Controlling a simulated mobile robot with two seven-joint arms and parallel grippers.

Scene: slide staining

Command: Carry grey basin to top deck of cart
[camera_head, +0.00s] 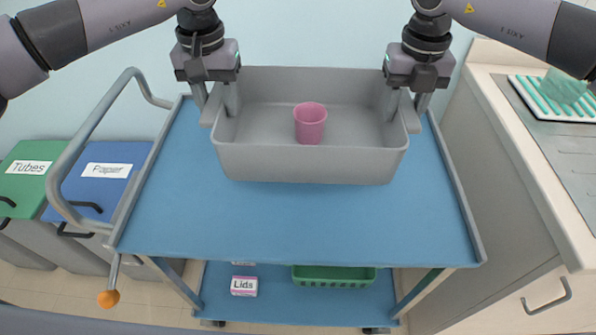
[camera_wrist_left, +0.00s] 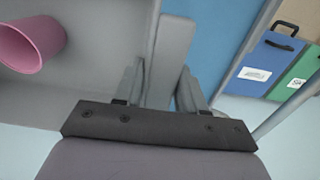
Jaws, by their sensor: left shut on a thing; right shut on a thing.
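The grey basin (camera_head: 310,163) is over the far part of the blue top deck (camera_head: 300,220) of the cart, level, with a pink cup (camera_head: 310,122) inside it. I cannot tell whether its bottom touches the deck. My left gripper (camera_head: 214,105) is shut on the basin's left end, and my right gripper (camera_head: 403,108) is shut on its right end. In the left wrist view, the left fingers (camera_wrist_left: 160,90) close around the basin's grey end piece (camera_wrist_left: 172,60), with the pink cup (camera_wrist_left: 28,45) to the left.
The cart's push handle (camera_head: 75,160) rises at the left. A green "Tubes" bin (camera_head: 30,185) and a blue "Paper" bin (camera_head: 95,190) stand beyond it. A counter (camera_head: 520,130) is at the right. The lower deck holds a green basket (camera_head: 333,277) and a "Lids" box (camera_head: 244,286). The near top deck is clear.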

